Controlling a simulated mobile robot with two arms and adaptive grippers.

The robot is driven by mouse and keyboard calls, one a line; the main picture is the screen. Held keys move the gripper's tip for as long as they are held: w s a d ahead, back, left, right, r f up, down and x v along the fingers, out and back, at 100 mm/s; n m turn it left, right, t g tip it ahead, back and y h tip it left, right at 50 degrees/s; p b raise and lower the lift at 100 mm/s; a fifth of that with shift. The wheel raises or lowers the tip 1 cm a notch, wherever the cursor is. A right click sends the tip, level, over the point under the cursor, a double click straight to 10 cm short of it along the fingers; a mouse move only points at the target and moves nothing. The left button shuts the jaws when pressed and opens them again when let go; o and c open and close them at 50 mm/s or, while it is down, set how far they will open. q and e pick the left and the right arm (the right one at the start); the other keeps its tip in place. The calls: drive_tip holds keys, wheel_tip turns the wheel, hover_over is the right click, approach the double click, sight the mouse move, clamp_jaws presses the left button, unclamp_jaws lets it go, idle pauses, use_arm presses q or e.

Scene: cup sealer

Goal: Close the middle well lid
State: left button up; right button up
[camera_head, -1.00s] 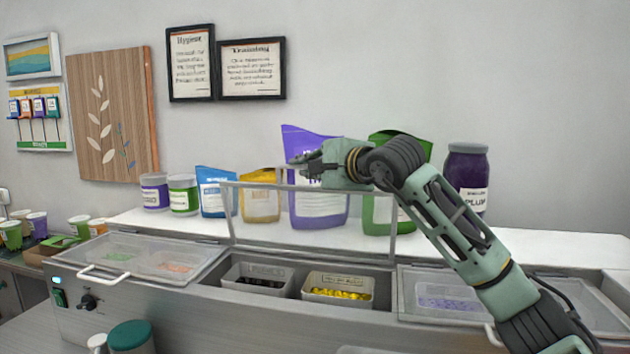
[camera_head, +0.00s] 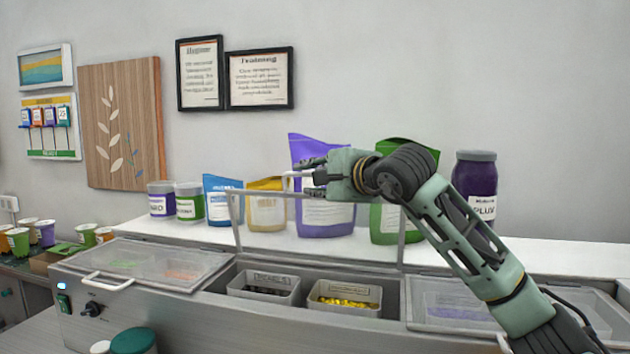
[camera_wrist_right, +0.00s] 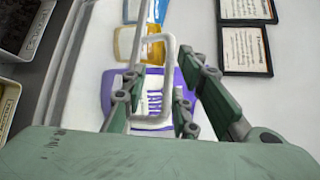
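The middle well lid (camera_head: 402,243) is a clear panel in a grey frame, standing raised, nearly upright, behind its open well. Its white loop handle (camera_head: 293,178) is near the top edge; it also shows in the right wrist view (camera_wrist_right: 172,62). My right gripper (camera_head: 312,176) is at the handle. In the wrist view its fingers (camera_wrist_right: 155,100) are apart, with the handle loop showing between them. Whether they touch it I cannot tell. The middle well holds a tub with dark contents (camera_head: 264,284) and a tub with yellow contents (camera_head: 345,294). My left gripper is out of view.
The left lid (camera_head: 150,262) and right lid (camera_head: 455,300) lie closed. Pouches, including a purple one (camera_head: 325,215) and a green one (camera_head: 385,225), and a plum jar (camera_head: 474,190) stand on the ledge behind the raised lid. A green-topped container (camera_head: 134,341) is in front.

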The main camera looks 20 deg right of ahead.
drive_tip(key=v, duration=1.2)
